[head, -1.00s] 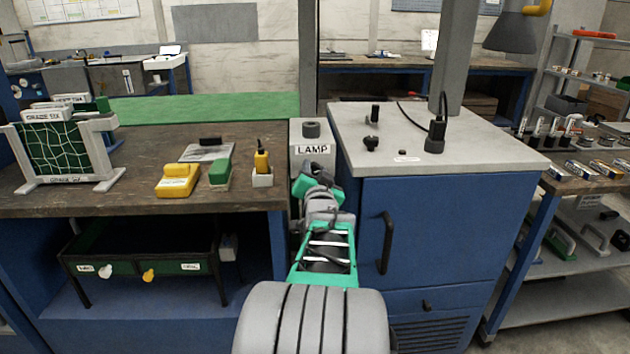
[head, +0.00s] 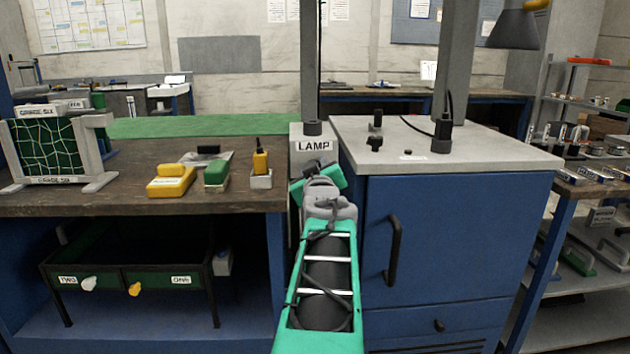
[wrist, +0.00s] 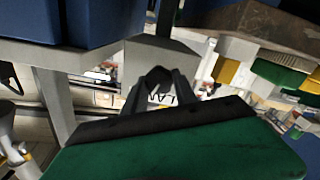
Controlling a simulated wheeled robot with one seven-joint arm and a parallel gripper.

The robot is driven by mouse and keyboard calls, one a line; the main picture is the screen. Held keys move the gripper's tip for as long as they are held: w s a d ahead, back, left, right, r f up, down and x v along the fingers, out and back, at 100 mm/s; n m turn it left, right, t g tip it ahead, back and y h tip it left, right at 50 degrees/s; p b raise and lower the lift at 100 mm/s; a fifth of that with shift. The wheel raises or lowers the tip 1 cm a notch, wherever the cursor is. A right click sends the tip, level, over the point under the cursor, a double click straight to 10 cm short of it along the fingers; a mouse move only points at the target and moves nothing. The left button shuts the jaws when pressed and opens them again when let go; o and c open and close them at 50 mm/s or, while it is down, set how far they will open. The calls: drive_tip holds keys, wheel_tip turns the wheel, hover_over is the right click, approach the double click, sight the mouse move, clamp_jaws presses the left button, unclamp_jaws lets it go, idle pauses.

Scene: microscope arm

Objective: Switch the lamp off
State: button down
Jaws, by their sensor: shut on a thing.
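In the wrist view, my gripper (wrist: 158,82) is closed on a small dark part in front of the LAMP label (wrist: 166,99). The fingers mostly hide that part, so I cannot tell its shape or setting. A grey lamp shade (head: 513,30) hangs at the upper right; I cannot tell whether it is lit.
The blue cabinet (head: 450,255) with a black handle stands close to the right of my arm. The bench (head: 110,205) on the left carries a yellow block (head: 170,182), a green block (head: 216,173) and a holder with a yellow tool (head: 260,165). Shelves stand far right.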

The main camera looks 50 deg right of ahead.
drive_tip(key=shift+f+n+b, duration=0.2)
drive_tip(key=shift+n+b, duration=1.2)
drive_tip(key=shift+n, duration=0.5)
drive_tip(key=shift+r, duration=0.1)
drive_tip(key=c, duration=1)
unclamp_jaws()
drive_tip(key=p+v, duration=0.1)
drive_tip(key=v, duration=0.6)
drive_tip(key=shift+s+a, duration=0.25)
